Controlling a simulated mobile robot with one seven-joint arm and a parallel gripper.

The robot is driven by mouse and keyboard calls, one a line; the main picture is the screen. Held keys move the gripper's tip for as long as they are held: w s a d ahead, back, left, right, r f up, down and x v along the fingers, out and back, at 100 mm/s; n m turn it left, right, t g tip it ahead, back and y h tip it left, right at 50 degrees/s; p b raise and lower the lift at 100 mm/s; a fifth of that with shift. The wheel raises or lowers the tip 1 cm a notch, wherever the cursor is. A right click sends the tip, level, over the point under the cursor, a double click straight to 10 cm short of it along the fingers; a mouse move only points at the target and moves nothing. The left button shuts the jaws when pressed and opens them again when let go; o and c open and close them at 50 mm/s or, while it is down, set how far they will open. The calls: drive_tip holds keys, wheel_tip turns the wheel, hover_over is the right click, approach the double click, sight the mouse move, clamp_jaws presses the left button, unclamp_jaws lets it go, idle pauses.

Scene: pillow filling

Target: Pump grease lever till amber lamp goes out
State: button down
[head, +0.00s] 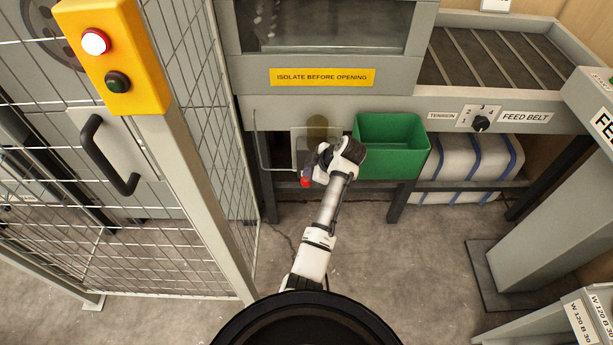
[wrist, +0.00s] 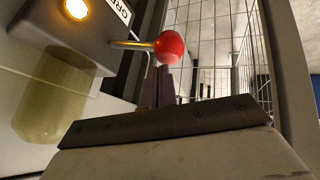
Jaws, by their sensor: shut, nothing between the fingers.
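The grease lever is a thin rod with a red ball knob (wrist: 169,47), sticking out of a dark box (wrist: 105,35) with a partly cut-off label. The amber lamp (wrist: 76,8) on that box is lit. A translucent yellowish grease reservoir (wrist: 50,100) hangs below the box. My gripper (wrist: 163,70) is shut and empty, its fingertips at the underside of the knob in the wrist view; I cannot tell whether they touch it. In the head view the red knob (head: 306,183) shows beside my gripper (head: 309,172), and my wrist hides the lamp.
A green bin (head: 391,170) hangs just right of my wrist. A mesh guard fence (head: 185,130) with a yellow button box (head: 108,55) stands at left. The machine frame's legs (head: 397,204) stand below. The concrete floor (head: 410,260) in front is clear.

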drive_tip(key=shift+s+f+b, duration=0.2)
drive_tip(key=shift+f+b, duration=0.25)
drive_tip(key=shift+f, duration=0.3)
drive_tip(key=shift+s+f+b, duration=0.2)
drive_tip(key=shift+f+b, duration=0.2)
drive_tip(key=shift+f, duration=0.4)
drive_tip(key=shift+s+f+b, duration=0.2)
drive_tip(key=shift+f+b, duration=0.25)
drive_tip(key=shift+f, duration=0.3)
idle(1.6)
idle(0.5)
drive_tip(key=shift+w+r+p, duration=0.25)
drive_tip(key=shift+r+p, duration=0.35)
drive_tip(key=shift+r, duration=0.45)
drive_tip(key=shift+w+r+p, duration=0.3)
drive_tip(key=shift+r+p, duration=0.3)
drive_tip(key=shift+r, duration=0.4)
drive_tip(key=shift+w+r+p, duration=0.25)
drive_tip(key=shift+r+p, duration=0.35)
drive_tip(key=shift+r, duration=0.45)
drive_tip(key=shift+w+r+p, duration=0.2)
drive_tip(key=shift+r+p, duration=0.25)
drive_tip(key=shift+r, duration=0.35)
drive_tip(key=shift+w+r+p, duration=0.2)
drive_tip(key=shift+r+p, duration=0.25)
drive_tip(key=shift+r, duration=0.35)
drive_tip(key=shift+w+r+p, duration=0.2)
drive_tip(key=shift+r+p, duration=0.25)
drive_tip(key=shift+r, duration=0.35)
